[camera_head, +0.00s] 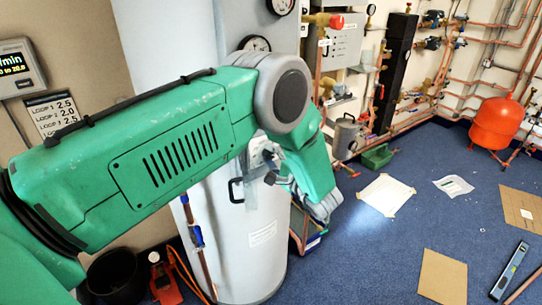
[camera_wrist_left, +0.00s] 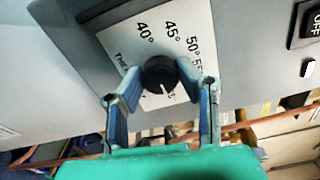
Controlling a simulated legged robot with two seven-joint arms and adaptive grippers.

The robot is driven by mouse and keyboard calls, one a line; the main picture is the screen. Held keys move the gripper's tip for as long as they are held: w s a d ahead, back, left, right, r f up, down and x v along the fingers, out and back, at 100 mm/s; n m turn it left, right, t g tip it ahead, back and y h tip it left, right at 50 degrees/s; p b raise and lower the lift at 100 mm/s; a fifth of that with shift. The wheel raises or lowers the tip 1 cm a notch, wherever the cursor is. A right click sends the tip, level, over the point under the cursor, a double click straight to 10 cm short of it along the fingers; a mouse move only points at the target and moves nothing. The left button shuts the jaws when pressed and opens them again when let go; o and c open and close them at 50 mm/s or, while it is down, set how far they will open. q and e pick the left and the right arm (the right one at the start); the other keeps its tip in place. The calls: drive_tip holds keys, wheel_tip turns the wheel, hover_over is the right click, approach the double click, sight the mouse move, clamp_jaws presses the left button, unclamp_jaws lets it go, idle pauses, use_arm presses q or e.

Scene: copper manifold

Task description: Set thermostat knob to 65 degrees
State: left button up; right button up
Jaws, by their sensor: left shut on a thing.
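In the left wrist view, the round black thermostat knob (camera_wrist_left: 158,73) sits on a white dial plate (camera_wrist_left: 150,45) printed with 40°, 45°, 50° and a partly covered 55. The knob's white pointer line points down and slightly right, toward a partly hidden label that ends in 5°. My left gripper's two blue-grey fingers are on either side of the knob, and the gripper (camera_wrist_left: 160,76) is shut on it. The lower part of the dial is partly hidden by the fingers. In the head view my left gripper (camera_head: 324,206) is beside the tank; the knob cannot be seen there.
A large grey tank (camera_head: 250,240) stands beside my left arm. A black OFF switch (camera_wrist_left: 304,22) is right of the dial. Copper pipes (camera_head: 505,80) and a red vessel (camera_head: 493,124) are at the back right. Papers and a level (camera_head: 510,270) lie on the blue carpet.

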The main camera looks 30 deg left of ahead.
use_arm(q)
drive_tip(key=shift+w+d+m, duration=0.1)
drive_tip(key=shift+w+m, duration=0.1)
drive_tip(key=shift+m, duration=0.3)
drive_tip(key=o, duration=1)
drive_tip(key=shift+o, duration=0.6)
drive_tip(key=shift+w+f, duration=0.1)
drive_tip(key=shift+f, duration=0.05)
drive_tip(key=shift+s+d, duration=0.15)
drive_tip(key=shift+s, duration=0.05)
drive_tip(key=v, duration=1.1)
drive_tip(key=shift+d, duration=0.35)
drive_tip(key=shift+a+f, duration=0.1)
